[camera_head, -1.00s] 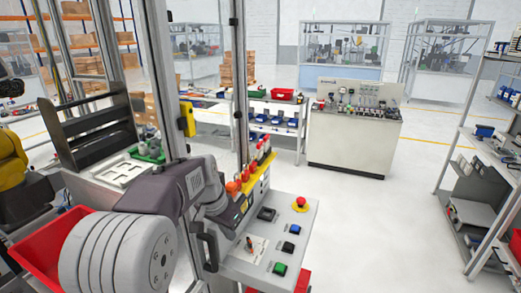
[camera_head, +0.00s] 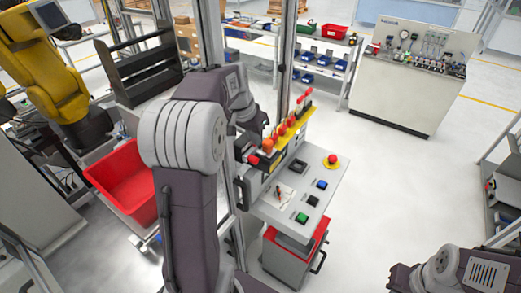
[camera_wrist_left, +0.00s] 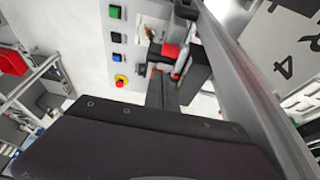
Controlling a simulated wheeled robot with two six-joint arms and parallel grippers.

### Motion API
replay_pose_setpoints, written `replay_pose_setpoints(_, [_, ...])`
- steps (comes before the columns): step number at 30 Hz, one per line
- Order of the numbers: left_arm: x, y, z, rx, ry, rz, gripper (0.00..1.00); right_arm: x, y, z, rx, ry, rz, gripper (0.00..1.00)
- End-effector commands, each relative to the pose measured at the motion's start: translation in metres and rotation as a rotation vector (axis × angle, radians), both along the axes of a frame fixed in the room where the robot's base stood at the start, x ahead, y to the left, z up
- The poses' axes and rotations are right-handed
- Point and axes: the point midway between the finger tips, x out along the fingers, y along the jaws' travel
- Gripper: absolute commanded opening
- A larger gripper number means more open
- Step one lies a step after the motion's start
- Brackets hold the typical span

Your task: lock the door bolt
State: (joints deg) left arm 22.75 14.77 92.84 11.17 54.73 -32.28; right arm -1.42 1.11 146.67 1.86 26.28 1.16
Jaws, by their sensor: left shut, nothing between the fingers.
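My left arm reaches up to the aluminium door frame (camera_head: 207,30). My left gripper (camera_head: 246,148) is by the frame's edge, mostly hidden by the arm and small in the head view. In the left wrist view its dark fingers (camera_wrist_left: 164,88) are together with nothing between them. A red part (camera_wrist_left: 170,51) and a grey cylinder lie just beyond the fingertips; a red knob (camera_head: 253,159) shows beside the gripper in the head view. I cannot tell whether either is the bolt, or whether the fingers touch it. A dark door handle (camera_head: 240,192) is lower on the frame. My right gripper is out of view.
A grey control panel (camera_head: 323,187) with buttons and a red emergency stop juts out right of the door. A yellow strip (camera_head: 292,132) with red and orange parts stands behind it.

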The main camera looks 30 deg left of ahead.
Motion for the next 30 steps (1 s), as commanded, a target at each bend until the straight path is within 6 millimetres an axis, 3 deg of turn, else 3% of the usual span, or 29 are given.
replay_pose_setpoints(9, [0.019, -0.003, -0.056, -0.001, 0.006, -0.001, 0.0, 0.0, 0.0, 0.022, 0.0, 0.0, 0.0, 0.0])
replay_pose_setpoints(13, [0.026, -0.003, -0.07, -0.002, 0.003, -0.001, 0.0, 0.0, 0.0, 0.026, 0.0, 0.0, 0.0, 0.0])
replay_pose_setpoints(26, [0.028, -0.002, -0.079, 0.0, 0.0, 0.0, 0.0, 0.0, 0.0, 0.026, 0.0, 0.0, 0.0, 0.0])
replay_pose_setpoints(30, [0.01, 0.0, -0.083, 0.0, 0.0, 0.002, 0.0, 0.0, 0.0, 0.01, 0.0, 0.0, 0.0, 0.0])
